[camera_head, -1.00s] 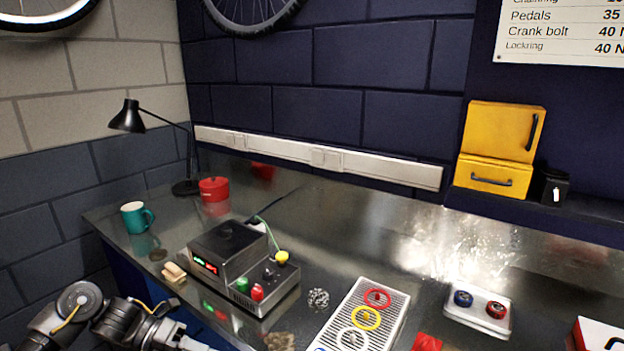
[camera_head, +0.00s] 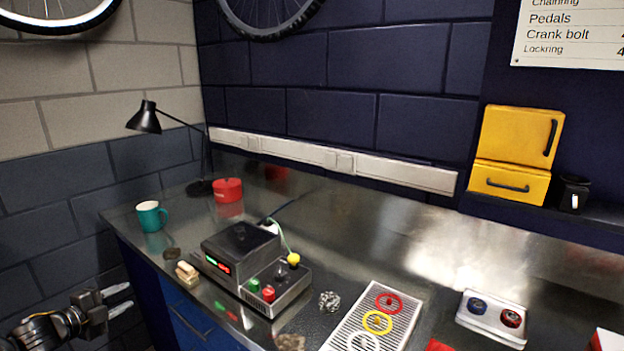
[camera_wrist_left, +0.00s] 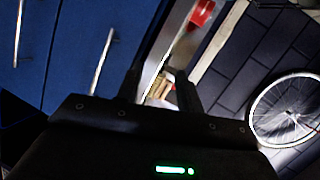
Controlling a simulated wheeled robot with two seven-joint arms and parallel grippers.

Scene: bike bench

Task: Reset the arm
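My left gripper (camera_head: 126,296) is at the lower left in the head view, off the left end of the bench (camera_head: 370,205). Its two fingers are apart and nothing is between them. In the left wrist view the fingers (camera_wrist_left: 160,88) also stand apart, in front of the blue drawer fronts (camera_wrist_left: 60,45) and the bench edge. My right gripper is not in either view.
On the bench stand a teal mug (camera_head: 151,216), a black lamp (camera_head: 145,118), a red pot (camera_head: 228,190), a grey device with buttons (camera_head: 240,243), a ringed tray (camera_head: 407,318) and a tray with two knobs (camera_head: 492,335). A yellow cabinet (camera_head: 520,135) stands at right.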

